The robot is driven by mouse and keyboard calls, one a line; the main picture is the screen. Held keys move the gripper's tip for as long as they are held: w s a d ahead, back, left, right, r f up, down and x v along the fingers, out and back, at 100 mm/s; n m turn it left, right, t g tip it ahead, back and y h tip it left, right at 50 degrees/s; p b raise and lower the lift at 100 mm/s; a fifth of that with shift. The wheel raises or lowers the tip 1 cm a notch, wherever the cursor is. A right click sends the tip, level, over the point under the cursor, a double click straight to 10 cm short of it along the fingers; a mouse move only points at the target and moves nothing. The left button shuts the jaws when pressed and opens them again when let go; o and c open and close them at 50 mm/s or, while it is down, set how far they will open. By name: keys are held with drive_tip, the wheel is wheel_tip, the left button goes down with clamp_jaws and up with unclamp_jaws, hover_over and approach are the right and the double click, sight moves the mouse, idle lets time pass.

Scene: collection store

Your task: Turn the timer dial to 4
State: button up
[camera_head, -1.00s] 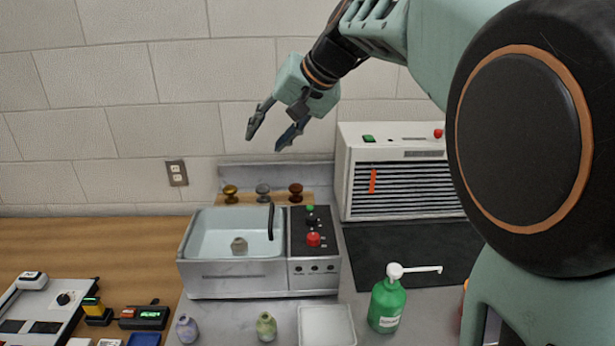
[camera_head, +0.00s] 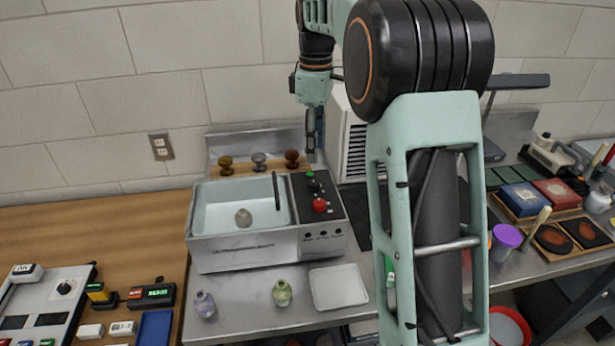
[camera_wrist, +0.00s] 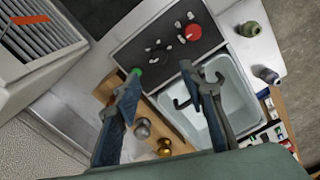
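The black control panel (camera_head: 332,220) right of the basin carries a red knob (camera_head: 320,205), a green knob (camera_head: 310,174) and a dark dial with pale marks between them. The dark dial (camera_wrist: 159,56) shows better in the wrist view, along with the red knob (camera_wrist: 194,32) and green knob (camera_wrist: 136,71). Its setting is too small to read. Another black dial (camera_head: 64,287) sits on a white box at the far left; I cannot tell which is the timer. My gripper (camera_head: 315,150) points down above the panel's back end. In the wrist view its fingers (camera_wrist: 160,72) are apart and empty.
The basin (camera_head: 218,207) has a black spout beside the panel. Several metal knobs (camera_head: 259,162) stand on a wooden strip behind it. A white slatted unit (camera_head: 354,150) stands close right of my gripper.

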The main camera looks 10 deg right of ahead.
sight(314, 183)
wheel_tip(314, 183, down, 10)
drive_tip(key=shift+r, duration=0.15)
idle(0.3)
clamp_jaws()
